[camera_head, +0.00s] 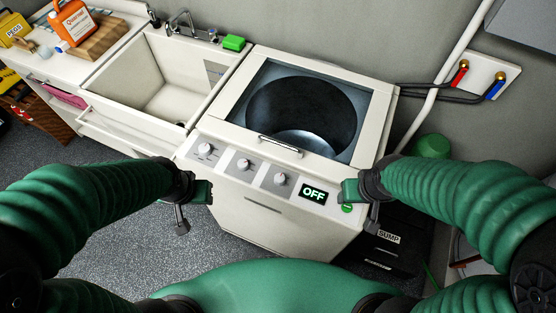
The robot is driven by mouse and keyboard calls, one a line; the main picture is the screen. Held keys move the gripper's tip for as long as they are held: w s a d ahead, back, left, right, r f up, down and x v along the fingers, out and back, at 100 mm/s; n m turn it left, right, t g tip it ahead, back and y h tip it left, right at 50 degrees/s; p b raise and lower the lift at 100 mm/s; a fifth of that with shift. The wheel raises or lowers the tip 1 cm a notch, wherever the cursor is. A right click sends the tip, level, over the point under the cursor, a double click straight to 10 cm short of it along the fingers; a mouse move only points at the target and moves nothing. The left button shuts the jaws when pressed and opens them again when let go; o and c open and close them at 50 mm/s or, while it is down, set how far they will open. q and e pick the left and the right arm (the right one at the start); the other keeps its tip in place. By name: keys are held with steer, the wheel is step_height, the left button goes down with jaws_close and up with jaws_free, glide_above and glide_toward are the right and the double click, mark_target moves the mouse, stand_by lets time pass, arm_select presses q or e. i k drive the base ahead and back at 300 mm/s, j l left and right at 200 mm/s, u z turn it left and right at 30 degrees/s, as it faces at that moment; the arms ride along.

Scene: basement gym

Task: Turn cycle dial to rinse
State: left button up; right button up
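A white top-loading washer (262,215) stands in the middle with its front panel facing me. The panel has a left dial (205,149), a middle dial (243,164) and a right dial (280,179). Their labels and settings are too small to read, so I cannot tell which is the cycle dial. A display (314,194) reads OFF, and a green button (347,208) is right of it. My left gripper (193,209) is open and empty in front of the panel's left end. My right gripper (360,210) is open and empty near the green button.
A utility sink (130,122) adjoins the washer at left, beside a counter with an orange bottle (73,22). Hoses and red and blue taps (478,80) are at right. A black SUMP box (388,262) sits on the floor at right.

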mark_target(205, 151)
steer(key=i+j+u, duration=0.15)
steer(key=j+u, duration=0.15)
steer(key=j, duration=0.15)
steer(key=i+j+u, duration=0.25)
steer(key=j, duration=0.15)
steer(key=i+j+u, duration=0.3)
steer(key=k+j, duration=0.1)
steer(key=j, duration=0.05)
